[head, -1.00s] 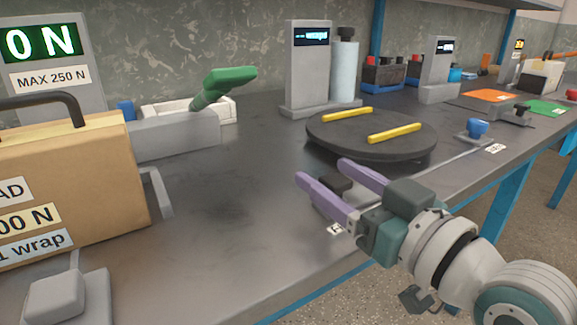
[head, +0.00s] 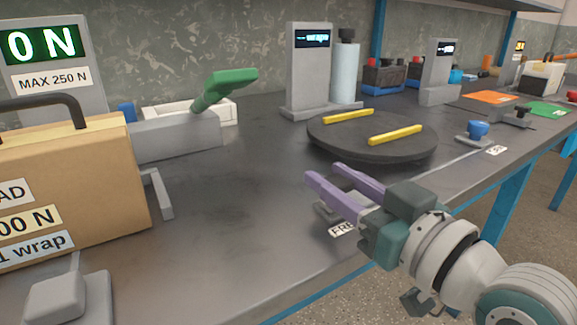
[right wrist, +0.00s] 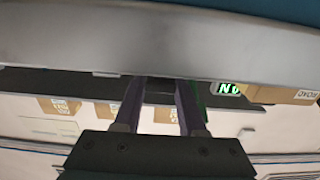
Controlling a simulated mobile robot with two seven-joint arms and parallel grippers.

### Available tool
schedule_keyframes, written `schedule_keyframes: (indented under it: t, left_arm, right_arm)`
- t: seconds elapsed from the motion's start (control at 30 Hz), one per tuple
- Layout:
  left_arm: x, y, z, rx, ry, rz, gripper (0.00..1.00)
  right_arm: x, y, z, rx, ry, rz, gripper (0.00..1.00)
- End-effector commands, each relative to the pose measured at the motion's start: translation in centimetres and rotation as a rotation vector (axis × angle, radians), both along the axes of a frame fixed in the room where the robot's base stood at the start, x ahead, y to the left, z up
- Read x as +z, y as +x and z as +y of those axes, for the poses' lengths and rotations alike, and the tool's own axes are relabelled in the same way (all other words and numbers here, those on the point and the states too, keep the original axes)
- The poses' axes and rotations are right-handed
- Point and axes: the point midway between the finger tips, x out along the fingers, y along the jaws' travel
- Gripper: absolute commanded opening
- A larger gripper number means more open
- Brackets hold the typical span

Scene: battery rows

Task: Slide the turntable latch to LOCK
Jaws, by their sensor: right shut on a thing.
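The round black turntable (head: 340,148) with two yellow bars lies flat on the grey workbench. A thin latch rail (head: 440,165) runs along the bench's front side, from a label reading FRE (head: 341,230), partly covered, to a small white label (head: 496,150) at its far right end, too small to read. My right gripper (head: 325,175) is at the FREE end, in front of the turntable. Its purple fingers are shut on the dark latch block, which they mostly hide; it shows between the fingertips in the right wrist view (right wrist: 160,92). My left gripper is out of view.
A blue knob (head: 477,129) stands on the bench near the far label. A grey post with a display (head: 312,70) stands behind the turntable. A tan case (head: 85,180) and a green handle (head: 228,85) are at left. The bench between is clear.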

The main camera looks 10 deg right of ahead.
Motion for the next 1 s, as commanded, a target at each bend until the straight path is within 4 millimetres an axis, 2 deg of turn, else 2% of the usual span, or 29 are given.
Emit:
schedule_keyframes:
  t: [0.8, 0.87, 1.0]
  left_arm:
    - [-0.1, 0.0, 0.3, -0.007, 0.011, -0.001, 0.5]
    - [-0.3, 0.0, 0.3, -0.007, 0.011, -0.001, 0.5]
    - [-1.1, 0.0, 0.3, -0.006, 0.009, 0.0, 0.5]
  right_arm:
    - [0.0, 0.0, -0.1, 0.0, -0.001, 0.0, 0.0]
    - [-0.1, 0.2, -0.6, 0.0, -0.003, -0.001, 0.0]
    - [-0.3, 1.1, -3.1, -0.001, -0.008, -0.003, 0.0]
